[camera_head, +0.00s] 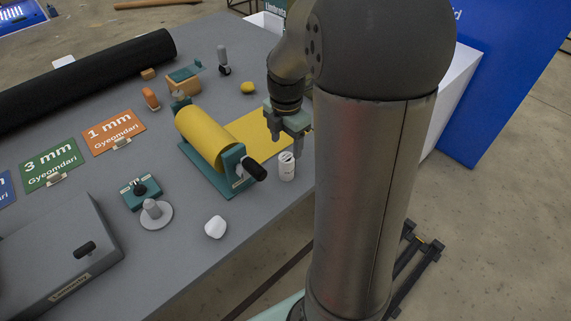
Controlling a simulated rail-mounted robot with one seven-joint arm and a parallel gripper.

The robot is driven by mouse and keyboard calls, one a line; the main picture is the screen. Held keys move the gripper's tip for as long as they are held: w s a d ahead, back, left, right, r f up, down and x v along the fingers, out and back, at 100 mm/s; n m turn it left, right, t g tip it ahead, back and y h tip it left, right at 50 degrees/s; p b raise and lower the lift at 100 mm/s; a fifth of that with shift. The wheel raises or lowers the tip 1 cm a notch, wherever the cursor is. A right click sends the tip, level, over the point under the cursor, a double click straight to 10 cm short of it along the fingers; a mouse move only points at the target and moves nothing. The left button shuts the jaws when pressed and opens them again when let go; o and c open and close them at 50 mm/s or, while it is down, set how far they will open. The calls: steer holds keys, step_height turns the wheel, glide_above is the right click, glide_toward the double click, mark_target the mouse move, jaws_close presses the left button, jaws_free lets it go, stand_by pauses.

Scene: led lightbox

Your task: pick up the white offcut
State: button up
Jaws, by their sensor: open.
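A small white rounded lump (215,227), which looks like the white offcut, lies near the front edge of the grey table. A small white upright cylinder (287,168) with dark marks stands farther right, close to the table's right edge. My gripper (287,147) points down with its fingers apart, at or just above the cylinder's top. I cannot tell whether it touches the cylinder. It is up and to the right of the white lump. Nothing shows held in it.
A yellow roll (204,136) on a teal stand (222,178) stands left of my gripper, its yellow sheet (250,134) running behind. A grey disc with a knob (155,213) and a grey box (55,255) lie left of the lump. The table around the lump is clear.

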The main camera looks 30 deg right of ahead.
mark_target(286, 155)
step_height(286, 155, down, 3)
steer(key=shift+f, duration=0.1)
steer(key=shift+s+a+f+p, duration=0.15)
steer(key=shift+f+p, duration=0.1)
steer(key=shift+f, duration=0.6)
steer(key=shift+s+f+p, duration=0.15)
steer(key=shift+f+p, duration=0.1)
steer(key=shift+f, duration=0.65)
steer(key=shift+s+a+f+p, duration=0.15)
steer(key=shift+f+p, duration=0.1)
steer(key=shift+f, duration=0.6)
steer(key=shift+d, duration=0.1)
steer(key=c, duration=1.1)
